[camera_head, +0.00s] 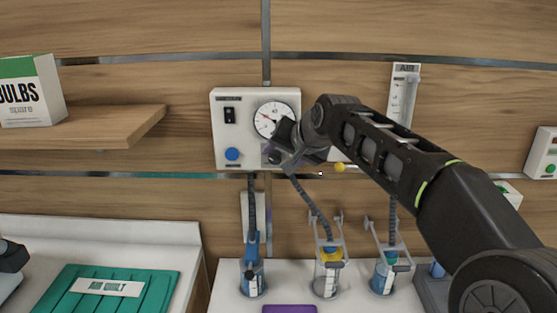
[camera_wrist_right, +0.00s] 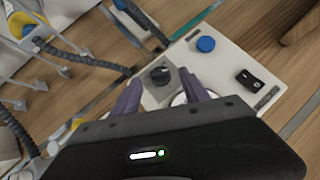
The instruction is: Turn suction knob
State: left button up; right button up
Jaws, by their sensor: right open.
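The white suction panel (camera_head: 222,130) is on the wood wall, with a round gauge (camera_head: 268,118), a black rocker switch (camera_head: 229,116) and a blue button (camera_head: 232,154). My right gripper (camera_head: 287,155) is at the panel's lower right and covers that corner in the head view. In the right wrist view, the dark round knob (camera_wrist_right: 160,74) shows on the panel face between the two spread fingers of the open right gripper (camera_wrist_right: 160,83). I cannot tell whether the fingers touch it. The blue button (camera_wrist_right: 205,44) and switch (camera_wrist_right: 250,80) are beside it. My left gripper is not in view.
Several hoses hang to clear jars (camera_head: 252,283) below the panel. A flowmeter (camera_head: 404,90) is on the wall to the right, partly behind my right arm. A wooden shelf (camera_head: 90,130) with a bulbs box (camera_head: 30,92) is left. A green tray (camera_head: 150,285) lies lower left.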

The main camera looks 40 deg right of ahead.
jog(key=v, duration=0.5)
jog(key=shift+b, duration=0.4)
